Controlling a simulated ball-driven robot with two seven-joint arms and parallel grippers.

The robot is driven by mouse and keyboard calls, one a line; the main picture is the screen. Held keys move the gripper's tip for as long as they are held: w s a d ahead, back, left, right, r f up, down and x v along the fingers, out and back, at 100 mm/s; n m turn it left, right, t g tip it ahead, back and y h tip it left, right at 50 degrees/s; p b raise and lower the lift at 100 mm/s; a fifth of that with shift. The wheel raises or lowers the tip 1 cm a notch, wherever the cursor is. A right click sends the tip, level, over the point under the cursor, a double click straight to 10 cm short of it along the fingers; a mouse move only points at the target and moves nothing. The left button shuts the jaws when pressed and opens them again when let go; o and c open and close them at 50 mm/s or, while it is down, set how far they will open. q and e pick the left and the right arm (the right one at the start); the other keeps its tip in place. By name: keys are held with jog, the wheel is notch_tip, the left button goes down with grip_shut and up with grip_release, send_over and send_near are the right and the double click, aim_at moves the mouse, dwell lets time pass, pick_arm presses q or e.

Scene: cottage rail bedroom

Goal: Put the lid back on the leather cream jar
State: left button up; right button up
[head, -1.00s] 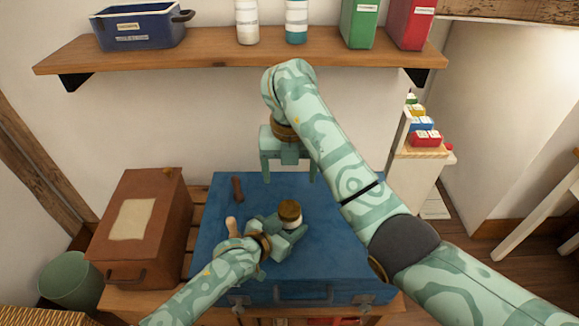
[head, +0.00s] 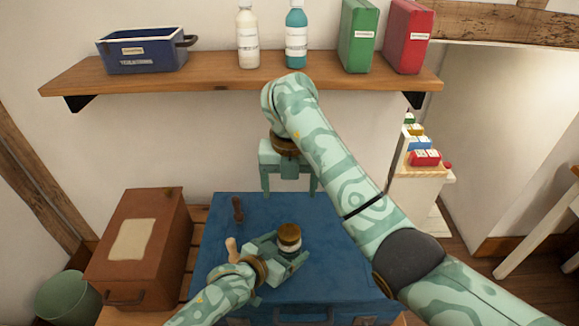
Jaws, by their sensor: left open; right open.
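The leather cream jar (head: 289,248) is a small pale jar on the blue trunk (head: 340,270). A brown lid (head: 289,232) sits on its top and looks level; whether it is pressed or screwed down cannot be told. My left gripper (head: 286,251) is low at the jar, open, with its fingers around the jar's sides; contact is not clear. My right gripper (head: 290,187) is open and empty, fingers pointing down, above the trunk's far edge and behind the jar.
A dark brown handled tool (head: 238,209) and a tan wooden handle (head: 231,248) are left of the jar. A brown box (head: 150,235) stands left of the trunk. A shelf (head: 220,78) with bottles, binders and a blue bin is above. The trunk's right side is partly covered by my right arm.

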pick_arm(q)
jog(key=p+v, duration=0.5)
jog(key=v, duration=0.9)
jog(key=shift+s+a, duration=0.2)
jog(key=shift+s, duration=0.15)
pick_arm(e)
notch_tip(320, 180, up, 8)
jog(key=shift+s+r+t, duration=0.25)
jog(key=shift+s+t, duration=0.05)
jog(key=shift+s, duration=0.1)
pick_arm(q)
jog(key=shift+r, duration=0.15)
